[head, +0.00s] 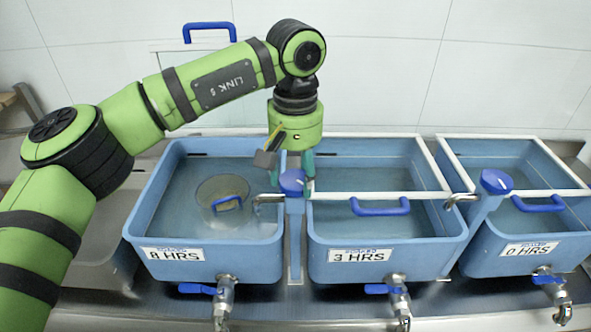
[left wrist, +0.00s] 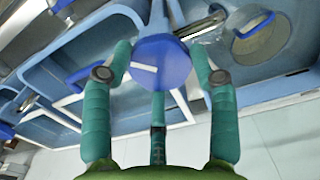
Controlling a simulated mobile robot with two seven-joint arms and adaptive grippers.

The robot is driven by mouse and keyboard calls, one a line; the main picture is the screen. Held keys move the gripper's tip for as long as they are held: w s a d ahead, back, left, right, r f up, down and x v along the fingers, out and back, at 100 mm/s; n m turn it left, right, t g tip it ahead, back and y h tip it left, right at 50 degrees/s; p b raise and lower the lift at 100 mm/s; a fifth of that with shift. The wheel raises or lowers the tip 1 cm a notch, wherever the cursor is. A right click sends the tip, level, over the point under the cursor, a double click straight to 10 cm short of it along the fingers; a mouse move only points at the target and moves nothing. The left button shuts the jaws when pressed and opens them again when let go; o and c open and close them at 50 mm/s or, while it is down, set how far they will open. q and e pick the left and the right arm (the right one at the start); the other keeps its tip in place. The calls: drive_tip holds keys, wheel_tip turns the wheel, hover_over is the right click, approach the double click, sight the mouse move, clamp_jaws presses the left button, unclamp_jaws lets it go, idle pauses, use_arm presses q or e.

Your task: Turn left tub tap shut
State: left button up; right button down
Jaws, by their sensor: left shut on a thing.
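The left tub tap's blue round knob (head: 292,181) tops a blue post between the 8 HRS tub (head: 143,222) and the 3 HRS tub (head: 318,225). A metal spout (head: 268,198) points left from it over the 8 HRS tub. My left gripper (head: 293,180) comes down from above with its teal fingers around the knob. In the left wrist view the blue knob (left wrist: 162,62), with a white line on top, sits between the fingers of my left gripper (left wrist: 160,72), shut on it. My right gripper is not in view.
A second blue tap knob (head: 496,181) stands between the 3 HRS and 0 HRS (head: 500,262) tubs. A round container with a blue handle (head: 228,203) sits in the 8 HRS tub. White-framed lids lie over the other tubs. Drain valves (head: 223,295) line the front.

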sight(295, 180)
use_arm(q)
drive_tip(key=m, duration=0.4)
drive_tip(key=shift+s+f+m, duration=0.15)
drive_tip(key=shift+f+m, duration=0.05)
drive_tip(key=shift+m, duration=0.1)
drive_tip(key=m, duration=0.4)
drive_tip(key=shift+m+p, duration=0.3)
drive_tip(key=o, duration=1.1)
drive_tip(key=shift+o, duration=0.2)
drive_tip(key=shift+r, duration=0.15)
drive_tip(key=shift+r, duration=0.25)
wheel_tip(295, 180, up, 11)
drive_tip(key=shift+r, duration=0.2)
